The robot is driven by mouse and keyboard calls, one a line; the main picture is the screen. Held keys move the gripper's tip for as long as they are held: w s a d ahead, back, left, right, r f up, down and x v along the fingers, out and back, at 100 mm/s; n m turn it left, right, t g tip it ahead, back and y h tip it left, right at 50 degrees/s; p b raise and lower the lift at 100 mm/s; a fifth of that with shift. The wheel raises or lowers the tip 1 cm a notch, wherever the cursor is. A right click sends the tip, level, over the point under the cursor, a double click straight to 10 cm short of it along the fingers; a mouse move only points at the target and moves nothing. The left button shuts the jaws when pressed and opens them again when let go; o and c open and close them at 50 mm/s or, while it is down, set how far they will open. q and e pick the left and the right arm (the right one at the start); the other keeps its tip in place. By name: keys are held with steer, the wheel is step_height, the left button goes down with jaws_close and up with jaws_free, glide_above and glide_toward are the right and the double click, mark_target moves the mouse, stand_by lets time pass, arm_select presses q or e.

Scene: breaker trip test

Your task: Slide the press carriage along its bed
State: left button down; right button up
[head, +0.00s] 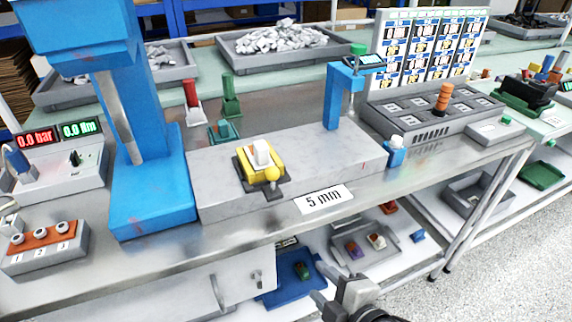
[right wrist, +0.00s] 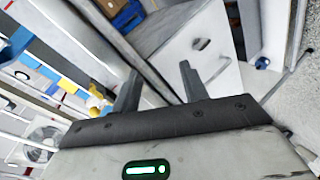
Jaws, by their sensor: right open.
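The press carriage looks like a yellow and dark block with a white piece on top (head: 260,160) and a yellow ball knob at its front. It sits on the left part of the long grey bed (head: 335,150), right of the blue press column (head: 150,195). My right gripper (head: 325,292) is low at the bottom of the head view, in front of and below the bench edge, apart from the carriage. In the right wrist view its two fingers (right wrist: 158,92) stand apart with nothing between them. My left gripper is not in view.
A "5 mm" label (head: 323,199) is on the bed's front. A blue post (head: 340,95) with a small screen stands at the bed's far end. A numbered button box (head: 45,245) is at left. A lower shelf holds trays (head: 372,243). Bare bench lies along the front edge.

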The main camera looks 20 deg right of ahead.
step_height(320, 180, up, 8)
steer(key=r+n+t, duration=0.1)
steer(key=n+t, duration=0.2)
steer(key=n, duration=0.9)
steer(key=n+t+y, duration=0.2)
steer(key=n, duration=0.8)
glide_toward(276, 178)
steer(key=shift+m, duration=0.3)
steer(key=b+x, duration=0.2)
steer(key=x, duration=0.4)
steer(key=shift+w+r, duration=0.2)
steer(key=shift+w, duration=0.05)
steer(key=x, duration=0.3)
steer(key=shift+w+a+f, duration=0.1)
steer(key=shift+w+f, duration=0.1)
steer(key=shift+w, duration=0.2)
steer(key=shift+w+a, duration=0.15)
steer(key=shift+w, duration=0.4)
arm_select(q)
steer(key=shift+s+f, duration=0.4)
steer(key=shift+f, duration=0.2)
